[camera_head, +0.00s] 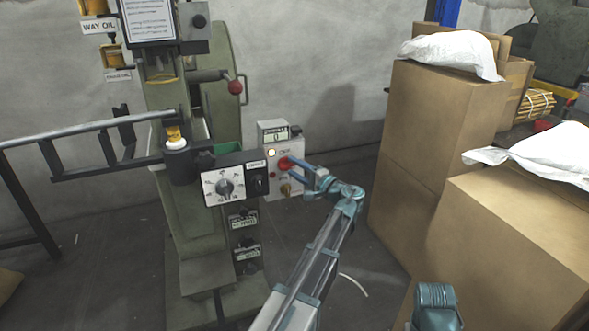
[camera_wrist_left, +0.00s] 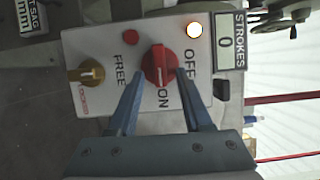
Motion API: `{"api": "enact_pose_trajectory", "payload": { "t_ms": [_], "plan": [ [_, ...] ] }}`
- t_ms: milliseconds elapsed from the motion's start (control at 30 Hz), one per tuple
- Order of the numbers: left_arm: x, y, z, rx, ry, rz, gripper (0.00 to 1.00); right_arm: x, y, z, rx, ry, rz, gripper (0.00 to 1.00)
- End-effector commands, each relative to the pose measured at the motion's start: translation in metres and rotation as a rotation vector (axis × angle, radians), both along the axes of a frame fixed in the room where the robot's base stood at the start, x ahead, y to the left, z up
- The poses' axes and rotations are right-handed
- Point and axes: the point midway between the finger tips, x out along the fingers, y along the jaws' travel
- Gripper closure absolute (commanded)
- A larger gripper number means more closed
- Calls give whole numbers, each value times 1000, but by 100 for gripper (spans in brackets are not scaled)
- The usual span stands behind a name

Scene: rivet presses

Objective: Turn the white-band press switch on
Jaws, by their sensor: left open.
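The press (camera_head: 168,100) is a green-grey machine at the left of the head view. A grey control box (camera_head: 284,181) on its right side carries a red rotary switch (camera_head: 285,163). In the left wrist view the red switch (camera_wrist_left: 158,65) sits between the OFF and ON labels; I cannot tell surely which it points to. My left gripper (camera_head: 287,170) is open, its two blue fingers reaching either side of the switch in the wrist view (camera_wrist_left: 160,78). I cannot tell whether they touch it.
A white lamp (camera_wrist_left: 194,30) is lit beside OFF, and the strokes counter (camera_wrist_left: 226,42) reads 0. A brass knob (camera_wrist_left: 92,73) and a small red button (camera_wrist_left: 130,37) are close by. Tall cardboard boxes (camera_head: 425,150) stand at right. A dial panel (camera_head: 224,188) is left of the control box.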

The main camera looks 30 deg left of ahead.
Motion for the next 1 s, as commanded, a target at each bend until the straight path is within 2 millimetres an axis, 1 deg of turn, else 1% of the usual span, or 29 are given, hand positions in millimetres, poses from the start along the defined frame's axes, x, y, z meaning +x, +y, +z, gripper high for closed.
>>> {"api": "enact_pose_trajectory", "payload": {
  "t_ms": [167,400,500,600,700,800,1000],
  "plan": [
    [-10,-29,0,0,0,-5,50,0,0,0,0,0,0,100],
    [-27,-79,-1,0,0,-4,50,0,0,-1,0,0,0,100],
    [-32,-97,-1,0,0,-3,50,0,0,-1,0,0,0,100],
    [-36,-110,-1,0,0,-2,50,0,0,-1,0,0,0,100],
    [-39,-119,-1,0,0,-2,50,0,0,-1,0,0,0,100],
    [-41,-125,-1,0,0,0,50,0,0,-1,0,0,0,100],
    [-42,-127,-1,0,0,0,50,0,0,-1,0,0,0,100]
  ]
}}
